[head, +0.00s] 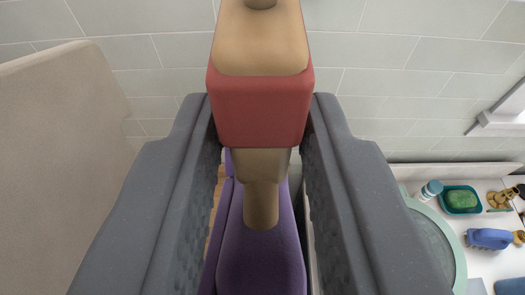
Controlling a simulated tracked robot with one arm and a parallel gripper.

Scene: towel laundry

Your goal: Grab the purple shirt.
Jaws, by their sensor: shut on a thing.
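The purple shirt (262,262) shows at the bottom middle of the head view, with smooth rounded sides. A tan neck-like post (262,200) rises out of it to a red block (260,108) with a tan top face. The two dark grey jaws of my gripper (261,122) stand on either side of this blocky, figure-like piece. The red block fills the gap between the jaw ends, and the purple part lies between the jaws lower down. My gripper is shut on this piece. The inner contact with the purple part is mostly hidden.
A tiled wall (410,60) fills the back. A beige panel (60,150) stands at left. At lower right are a round pale green rim (455,262), a soap dish (460,199), a small bottle (430,190) and a blue bottle (488,238) on a white surface.

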